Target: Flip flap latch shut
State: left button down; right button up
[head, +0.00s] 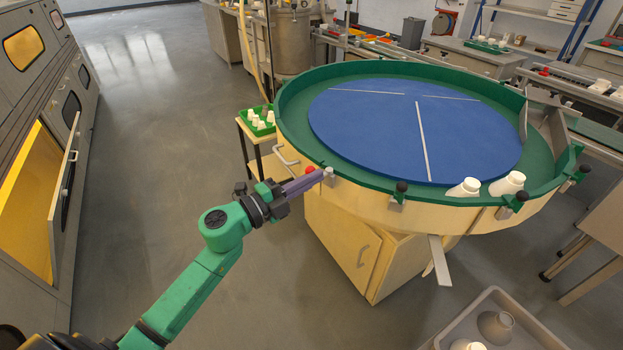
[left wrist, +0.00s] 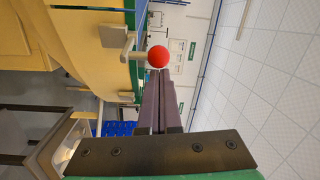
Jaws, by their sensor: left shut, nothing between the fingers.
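A round table with a green rim (head: 290,120) and a blue disc (head: 400,120) fills the middle of the head view. A red ball knob (head: 310,170) sits at its near left side. In the left wrist view the red knob (left wrist: 159,56) shows beside a pale metal bracket (left wrist: 127,44) on the table's side. My left gripper (head: 322,174) is shut and empty, its purple fingers at the table's side by the knob. In the left wrist view the fingertips (left wrist: 162,76) appear just below the knob; I cannot tell whether they touch it. My right gripper is not in view.
Black-knobbed clamps (head: 401,189) stand along the rim, with two white bottles (head: 464,188) inside it. A metal chute (head: 438,262) hangs below. A grey bin (head: 540,325) is at the lower right. An open cabinet door (head: 66,195) is at left. The floor between is clear.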

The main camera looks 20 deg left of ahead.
pick_arm(q)
jog(key=shift+a, duration=0.1)
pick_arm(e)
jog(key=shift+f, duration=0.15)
pick_arm(q)
jog(key=shift+a+m+g+h+b, duration=0.2)
jog(key=shift+m+g+h+b, duration=0.1)
jog(key=shift+m+h+b, duration=0.1)
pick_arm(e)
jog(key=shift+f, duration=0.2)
